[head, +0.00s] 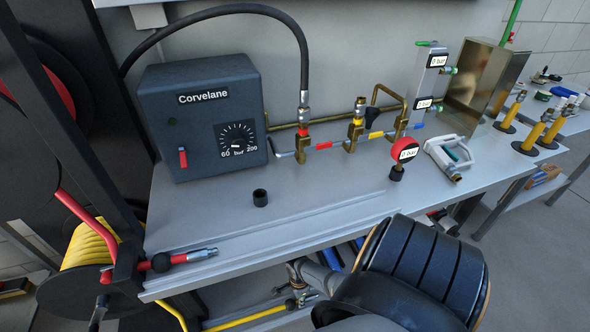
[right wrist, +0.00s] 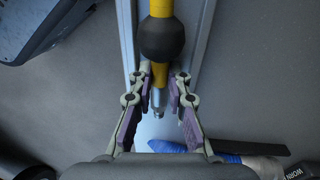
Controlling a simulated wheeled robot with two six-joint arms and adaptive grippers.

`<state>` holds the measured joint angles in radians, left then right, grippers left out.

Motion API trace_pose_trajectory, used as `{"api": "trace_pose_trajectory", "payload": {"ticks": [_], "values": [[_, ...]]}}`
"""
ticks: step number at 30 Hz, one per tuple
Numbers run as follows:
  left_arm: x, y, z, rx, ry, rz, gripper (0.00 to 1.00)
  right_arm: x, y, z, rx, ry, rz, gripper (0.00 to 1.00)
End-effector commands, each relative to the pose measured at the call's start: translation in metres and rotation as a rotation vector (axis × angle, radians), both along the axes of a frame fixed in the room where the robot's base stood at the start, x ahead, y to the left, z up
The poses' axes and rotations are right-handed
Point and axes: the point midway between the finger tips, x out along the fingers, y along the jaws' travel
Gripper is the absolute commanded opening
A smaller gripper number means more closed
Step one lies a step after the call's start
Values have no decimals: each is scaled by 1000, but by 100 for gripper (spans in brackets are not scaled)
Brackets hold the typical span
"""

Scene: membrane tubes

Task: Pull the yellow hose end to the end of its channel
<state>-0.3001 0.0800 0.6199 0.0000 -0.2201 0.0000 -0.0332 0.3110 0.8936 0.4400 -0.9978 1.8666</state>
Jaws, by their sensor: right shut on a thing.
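The yellow hose end (head: 291,304) lies below the bench's front edge in the head view. It has a black ball and a metal tip, and the yellow hose (head: 245,318) runs from it to the lower left. The right wrist view shows the ball (right wrist: 162,38) just beyond my fingertips and the metal tip between the fingers. The hose end lies between the pale rails of its channel (right wrist: 205,35). My right gripper (head: 302,294) is shut on the yellow hose end (right wrist: 160,75), on the part between ball and tip. My left gripper is not in view.
The bench (head: 225,225) stands above the right gripper, with its front edge close by. A red hose end (head: 185,258) lies on it at left. A Corvelane box (head: 200,120) and brass fittings stand behind. In the wrist view, a blue object (right wrist: 165,146) lies near the fingers.

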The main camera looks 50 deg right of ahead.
Motion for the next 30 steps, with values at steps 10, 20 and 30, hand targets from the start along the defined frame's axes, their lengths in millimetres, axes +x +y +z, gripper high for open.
{"api": "trace_pose_trajectory", "payload": {"ticks": [10, 20, 30], "values": [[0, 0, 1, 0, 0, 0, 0, -4, -5, 0, 0, 1, -1, 0], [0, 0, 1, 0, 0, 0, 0, -4, -5, 0, 0, 1, -1, 43], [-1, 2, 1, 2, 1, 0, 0, -3, -5, 4, -1, -1, 0, 43]]}}
